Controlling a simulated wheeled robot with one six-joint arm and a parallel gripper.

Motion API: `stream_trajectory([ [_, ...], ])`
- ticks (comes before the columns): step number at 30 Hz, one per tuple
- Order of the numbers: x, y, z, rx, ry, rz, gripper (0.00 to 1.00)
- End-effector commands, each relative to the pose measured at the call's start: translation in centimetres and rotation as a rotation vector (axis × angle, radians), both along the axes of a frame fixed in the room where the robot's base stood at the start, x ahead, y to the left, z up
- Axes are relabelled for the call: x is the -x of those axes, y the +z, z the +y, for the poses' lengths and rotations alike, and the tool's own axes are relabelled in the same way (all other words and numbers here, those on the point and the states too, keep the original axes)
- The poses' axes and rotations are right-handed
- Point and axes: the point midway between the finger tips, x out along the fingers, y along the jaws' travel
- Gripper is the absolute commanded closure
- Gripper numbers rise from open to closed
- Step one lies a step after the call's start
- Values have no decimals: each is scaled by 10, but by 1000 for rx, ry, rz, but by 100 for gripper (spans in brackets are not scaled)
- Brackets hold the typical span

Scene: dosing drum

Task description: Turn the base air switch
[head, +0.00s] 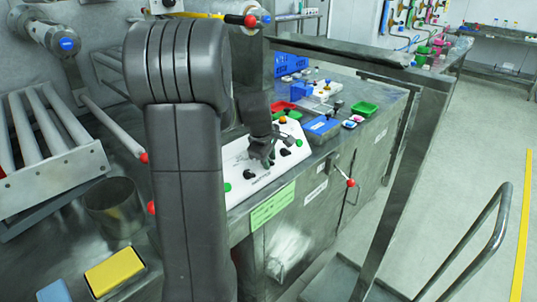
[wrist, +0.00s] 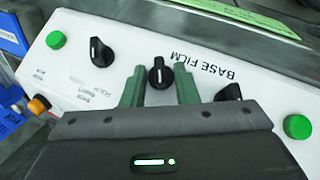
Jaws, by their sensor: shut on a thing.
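A white control panel (head: 236,163) carries black rotary switches and green buttons; it fills much of the wrist view (wrist: 75,85). My gripper (wrist: 159,84) has its two green fingers on either side of the middle black switch (wrist: 160,70) and is shut on it. The words "BASE FILM" are printed upside down beside this switch; I cannot read an "air" label. Another black switch (wrist: 100,52) is to the left, and one (wrist: 228,93) is to the right, partly hidden by my gripper. In the head view my gripper (head: 262,155) is down at the panel.
Green buttons (wrist: 56,40) (wrist: 297,127) and an orange button (wrist: 39,104) flank the switches. Blue, red and green trays, such as the green tray (head: 364,109), stand on the bench behind. A red-knobbed lever (head: 350,183) sticks out in front. A metal post (head: 410,190) stands to the right.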

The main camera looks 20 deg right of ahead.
Motion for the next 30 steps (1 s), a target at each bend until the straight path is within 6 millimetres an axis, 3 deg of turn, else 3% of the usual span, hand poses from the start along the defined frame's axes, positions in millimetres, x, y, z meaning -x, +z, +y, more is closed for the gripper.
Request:
stream_trajectory([
  [1, 0, 7, -1, -21, -16, 10, 96],
  [9, -2, 10, -4, -168, -129, 71, 96],
  [30, -6, 3, -14, -616, -467, 254, 96],
])
